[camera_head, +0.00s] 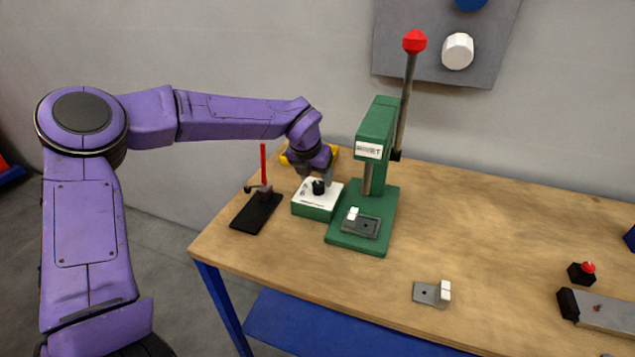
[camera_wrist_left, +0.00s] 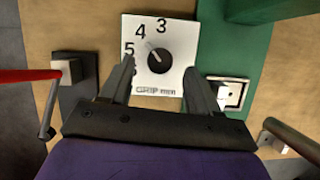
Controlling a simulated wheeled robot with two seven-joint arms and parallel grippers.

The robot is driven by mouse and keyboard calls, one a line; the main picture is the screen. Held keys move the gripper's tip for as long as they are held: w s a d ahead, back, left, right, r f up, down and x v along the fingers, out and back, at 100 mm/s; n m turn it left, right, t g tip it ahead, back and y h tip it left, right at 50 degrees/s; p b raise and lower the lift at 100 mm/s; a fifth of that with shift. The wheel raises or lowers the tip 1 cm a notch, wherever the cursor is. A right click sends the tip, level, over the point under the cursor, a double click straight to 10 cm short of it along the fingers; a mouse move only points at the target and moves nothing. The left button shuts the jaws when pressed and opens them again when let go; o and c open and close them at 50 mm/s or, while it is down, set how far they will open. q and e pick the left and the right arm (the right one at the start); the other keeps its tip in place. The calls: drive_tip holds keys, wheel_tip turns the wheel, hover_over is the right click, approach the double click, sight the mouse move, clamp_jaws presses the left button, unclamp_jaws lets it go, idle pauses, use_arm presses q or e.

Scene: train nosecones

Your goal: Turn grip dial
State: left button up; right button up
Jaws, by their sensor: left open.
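The grip dial is a black round knob (camera_head: 318,187) on the white top of a small green box (camera_head: 312,207), left of the green press. In the left wrist view the black knob (camera_wrist_left: 158,60) sits on a white plate (camera_wrist_left: 172,85) printed with numbers, among them 3, 4 and 5, and its pale pointer line aims up-left, near the 4. My left gripper (camera_head: 323,181) is over the box. In the left wrist view its two fingers (camera_wrist_left: 158,78) are apart, one to each side of the knob's lower side, with nothing between the tips. My right gripper is not in view.
The green press (camera_head: 376,150) with a red-tipped lever stands just right of the box. A black-based clamp with a red handle (camera_head: 263,165) stands left. A small grey bracket (camera_head: 432,293) lies in front. A red-button box (camera_head: 582,272) is at the right. The table's middle right is clear.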

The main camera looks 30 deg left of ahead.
use_arm(q)
drive_tip(key=v, duration=0.7)
drive_tip(key=shift+b, duration=0.4)
drive_tip(key=shift+s, duration=0.1)
